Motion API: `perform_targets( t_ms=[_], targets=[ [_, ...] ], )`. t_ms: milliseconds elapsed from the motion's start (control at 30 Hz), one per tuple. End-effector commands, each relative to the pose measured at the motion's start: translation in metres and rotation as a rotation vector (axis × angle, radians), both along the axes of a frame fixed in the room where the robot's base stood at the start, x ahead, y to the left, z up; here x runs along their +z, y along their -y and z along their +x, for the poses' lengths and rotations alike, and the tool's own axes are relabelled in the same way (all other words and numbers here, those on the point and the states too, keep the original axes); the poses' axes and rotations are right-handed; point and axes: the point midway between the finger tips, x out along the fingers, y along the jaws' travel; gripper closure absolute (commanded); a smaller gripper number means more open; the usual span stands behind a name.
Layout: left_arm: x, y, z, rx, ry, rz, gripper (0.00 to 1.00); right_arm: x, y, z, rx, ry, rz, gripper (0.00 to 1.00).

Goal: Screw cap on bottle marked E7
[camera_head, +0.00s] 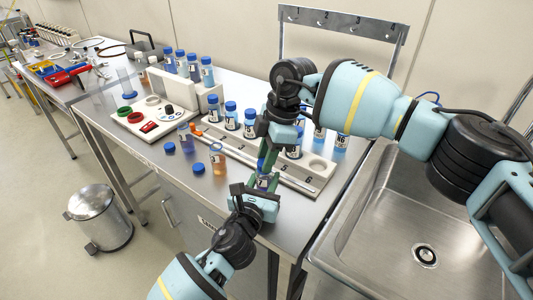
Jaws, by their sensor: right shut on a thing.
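My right gripper (268,160) points down and is shut on a small blue item, seemingly a cap (262,163), at the top of a bottle (264,182). The fingers hide much of it, and I cannot tell whether cap and bottle touch. My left gripper (262,190) comes up from below and its fingers are beside this bottle; whether they are closed on it is unclear. The bottle's label is too small to read, so I cannot confirm E7. An uncapped orange bottle (217,160) stands to the left. Loose blue caps lie on the table (170,148), one nearer the orange bottle (198,168).
A numbered rack (316,186) with several blue-capped bottles stands just behind the grippers. A white board (140,122) with coloured parts lies further left. A steel sink (385,225) is at the right. A bin (100,216) stands on the floor.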

Motion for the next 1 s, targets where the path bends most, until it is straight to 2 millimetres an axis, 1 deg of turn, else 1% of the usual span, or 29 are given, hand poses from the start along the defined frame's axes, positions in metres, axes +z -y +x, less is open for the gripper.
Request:
perform_targets(
  t_ms=[133, 400, 500, 633, 900, 933, 1000],
  targets=[
    [-0.0006, 0.0001, -0.0001, 0.0, -0.001, 0.001, 1.0, 0.0003, 0.0007, -0.0003, -0.113, 0.003, -0.003, 0.9],
    [-0.0007, 0.0, -0.0002, 0.0, -0.001, 0.001, 1.0, 0.0006, 0.0008, -0.0018, -0.434, 0.004, -0.003, 0.9],
    [-0.0007, -0.0001, -0.0002, 0.0, -0.001, 0.001, 1.0, 0.0007, 0.0006, -0.0021, -0.508, 0.004, -0.001, 0.9],
    [-0.0007, -0.0001, -0.0002, 0.0, -0.001, 0.001, 1.0, 0.0008, 0.0004, -0.0023, -0.551, 0.003, 0.001, 0.9],
    [-0.0008, -0.0002, -0.0002, 0.0, -0.002, 0.002, 1.0, 0.0009, 0.0002, -0.0022, -0.554, 0.002, 0.002, 0.9],
    [-0.0008, -0.0002, -0.0002, 0.0, -0.002, 0.002, 1.0, 0.0009, 0.0002, -0.0022, -0.553, 0.003, 0.002, 0.67],
    [-0.0008, -0.0003, -0.0001, 0.0, -0.002, 0.002, 1.0, 0.0009, 0.0002, -0.0022, -0.553, 0.002, 0.002, 0.58]
  ],
)
